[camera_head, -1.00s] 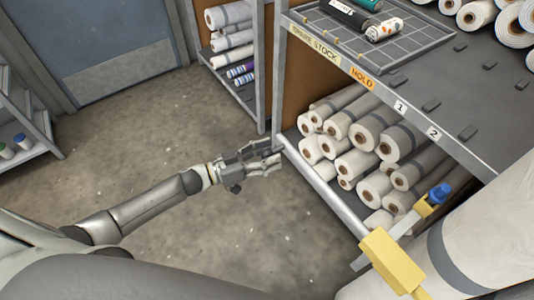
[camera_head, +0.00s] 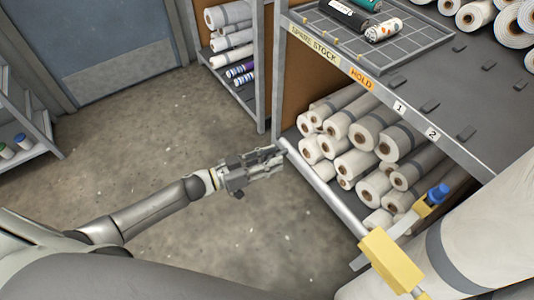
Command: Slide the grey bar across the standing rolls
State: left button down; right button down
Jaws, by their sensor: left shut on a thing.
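The grey bar (camera_head: 326,189) runs diagonally along the open front of the lower bay, from its far end by the rack post to a yellow block (camera_head: 391,262). My left gripper (camera_head: 279,156) is shut on the grey bar near that far end; its fingers partly hide the contact. A large pale standing roll (camera_head: 480,238) with a grey band is at the lower right, beside the yellow block. Several pale rolls (camera_head: 354,165) are piled behind the bar in the bay, ends facing out. My right gripper is not in view.
A yellow bracket with a blue knob (camera_head: 438,193) stands near the bar's near end. The shelf (camera_head: 455,105) above carries a tray (camera_head: 425,45) and several rolls. Another rack (camera_head: 258,90) stands behind. The concrete floor (camera_head: 150,140) to the left is clear.

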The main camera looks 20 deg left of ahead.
pick_arm(q)
jog(key=s+d+p, duration=0.1)
jog(key=s+d, duration=0.2)
jog(key=d, duration=0.1)
jog(key=s+d+p, duration=0.1)
jog(key=s+d, duration=0.2)
jog(key=d, duration=0.1)
jog(key=s+d+p, duration=0.2)
jog(key=s+d, duration=0.2)
jog(key=d, duration=0.1)
jog(key=shift+s+r, duration=0.1)
jog(key=shift+r, duration=0.05)
send_near(389, 268)
jog(key=x, duration=0.4)
jog(key=shift+w, duration=0.2)
jog(key=c, duration=1)
grip_release()
jog(key=shift+s+d, duration=0.1)
jog(key=shift+d, duration=0.05)
jog(key=shift+c, duration=0.2)
jog(key=v, duration=1.2)
